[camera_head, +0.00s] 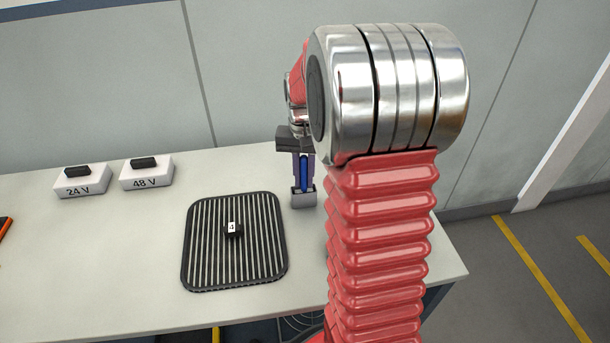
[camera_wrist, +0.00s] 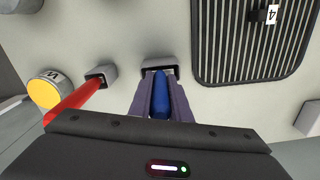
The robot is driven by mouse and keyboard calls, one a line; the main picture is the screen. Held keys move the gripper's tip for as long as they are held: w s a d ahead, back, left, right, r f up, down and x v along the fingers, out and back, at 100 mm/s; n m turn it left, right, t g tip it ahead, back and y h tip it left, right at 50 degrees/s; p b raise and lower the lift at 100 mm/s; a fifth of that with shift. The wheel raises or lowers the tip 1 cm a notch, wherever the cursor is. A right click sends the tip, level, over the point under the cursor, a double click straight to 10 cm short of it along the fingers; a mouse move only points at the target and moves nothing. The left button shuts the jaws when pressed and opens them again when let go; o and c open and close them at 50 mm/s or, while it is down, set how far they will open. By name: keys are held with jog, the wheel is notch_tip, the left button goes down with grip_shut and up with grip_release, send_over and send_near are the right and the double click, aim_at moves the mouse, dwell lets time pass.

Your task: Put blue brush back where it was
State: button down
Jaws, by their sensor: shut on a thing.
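The blue brush (camera_head: 304,171) is upright between the fingers of my gripper (camera_head: 303,180), which is shut on it. In the wrist view the blue brush (camera_wrist: 160,96) shows between the two purple-grey fingers of my gripper (camera_wrist: 160,85). Its lower end is at a small grey holder (camera_head: 303,199) standing on the table, and the fingertips are right at the holder's top. The holder also shows in the wrist view (camera_wrist: 158,63). I cannot tell how deep the brush sits in it.
A ribbed black mat (camera_head: 202,276) bears a small black block labelled 4 (camera_head: 233,230). White blocks marked 24 V (camera_head: 82,182) and 48 V (camera_head: 147,174) stand at the back left. A red-handled thing (camera_wrist: 78,102) at another grey holder (camera_wrist: 101,74) and a yellow round thing (camera_wrist: 44,92) are close by.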

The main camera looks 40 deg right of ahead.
aim_at(304, 157)
jog(key=c, duration=1.6)
grip_release()
jog(key=shift+f, duration=0.1)
jog(key=shift+c, duration=0.2)
notch_tip(304, 157, up, 12)
jog(key=shift+f, duration=0.1)
jog(key=shift+r, duration=0.25)
